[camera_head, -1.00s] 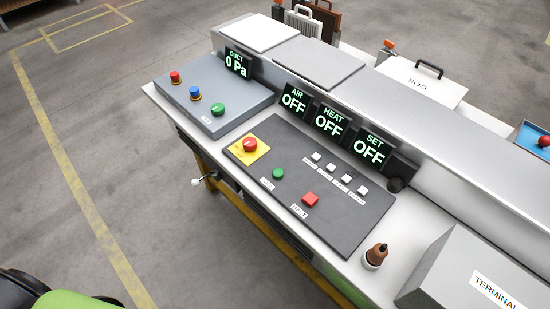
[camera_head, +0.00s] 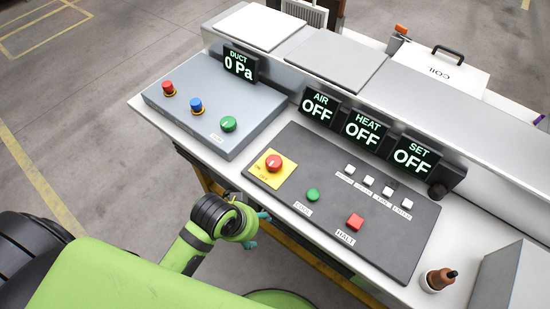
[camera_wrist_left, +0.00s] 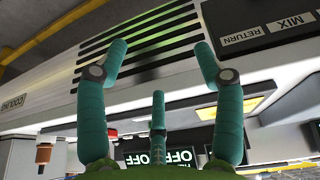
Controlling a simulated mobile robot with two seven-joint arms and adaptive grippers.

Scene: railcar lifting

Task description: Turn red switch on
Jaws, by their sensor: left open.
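The red switch (camera_head: 274,162) is a round red knob on a yellow plate (camera_head: 264,178), at the left end of the dark control panel (camera_head: 345,240). My left arm reaches in from the lower left in the head view. My left gripper (camera_head: 264,216) is mostly hidden behind its wrist, with teal fingertips showing at the console's front edge, below and apart from the switch. In the left wrist view the gripper (camera_wrist_left: 158,75) has its teal fingers spread, with nothing between them. A slatted vent (camera_wrist_left: 150,50) lies beyond them. My right gripper is not seen.
AIR, HEAT and SET displays (camera_head: 364,130) read OFF. A grey box (camera_head: 215,110) with three knobs stands left. A brown-topped item (camera_head: 438,280) stands right.

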